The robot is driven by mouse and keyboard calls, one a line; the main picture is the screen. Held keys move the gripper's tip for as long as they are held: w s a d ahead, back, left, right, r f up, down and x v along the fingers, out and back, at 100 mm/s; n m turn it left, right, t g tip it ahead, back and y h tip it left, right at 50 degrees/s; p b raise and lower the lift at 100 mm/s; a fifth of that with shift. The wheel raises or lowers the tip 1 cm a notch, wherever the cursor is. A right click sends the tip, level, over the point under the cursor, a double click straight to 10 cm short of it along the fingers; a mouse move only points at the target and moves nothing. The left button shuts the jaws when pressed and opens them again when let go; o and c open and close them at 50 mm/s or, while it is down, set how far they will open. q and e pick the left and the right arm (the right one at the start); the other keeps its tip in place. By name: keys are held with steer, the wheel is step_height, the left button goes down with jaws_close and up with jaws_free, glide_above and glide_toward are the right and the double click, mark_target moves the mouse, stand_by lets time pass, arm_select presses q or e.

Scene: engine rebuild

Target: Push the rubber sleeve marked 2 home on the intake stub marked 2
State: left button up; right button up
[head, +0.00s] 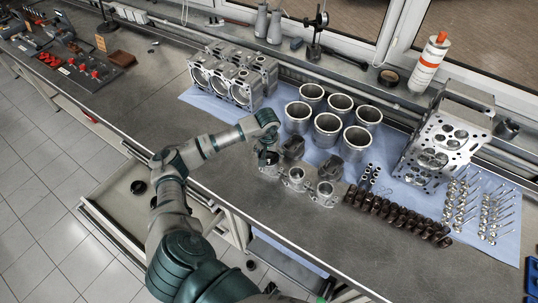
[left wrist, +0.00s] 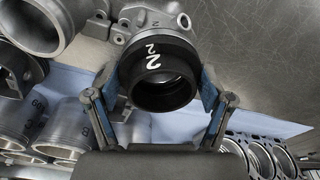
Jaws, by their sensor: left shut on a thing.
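The black rubber sleeve (left wrist: 160,88) is between the fingertips of my left gripper (left wrist: 160,100), one blue-padded finger on each side. A white 2 shows on its upper side, with a smaller white 2 just above. The sleeve's open end faces the wrist camera. Its far end is at a grey metal intake casting (left wrist: 128,14); I cannot tell how far it sits over the stub, which the sleeve hides. In the head view my left gripper (head: 267,143) is above the left end of the intake part, with the dark sleeve (head: 268,158) under it. My right gripper is not in view.
Open metal stubs (head: 297,175) stand just right of the gripper. A drawer (head: 118,205) is open below.

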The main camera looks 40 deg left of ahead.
arm_select(q)
steer(key=shift+d+f+b, duration=0.15)
steer(key=shift+f+b, duration=0.2)
steer(key=shift+f, duration=0.25)
steer(key=shift+s+f, duration=0.1)
steer(key=shift+c, duration=1.3)
steer(key=o, duration=1.4)
steer(key=shift+r+p, duration=0.3)
steer(key=shift+r, duration=0.25)
step_height(320, 180, up, 7)
steer(key=p, duration=0.3)
steer(key=shift+f+p, duration=0.2)
steer(key=shift+p, duration=0.1)
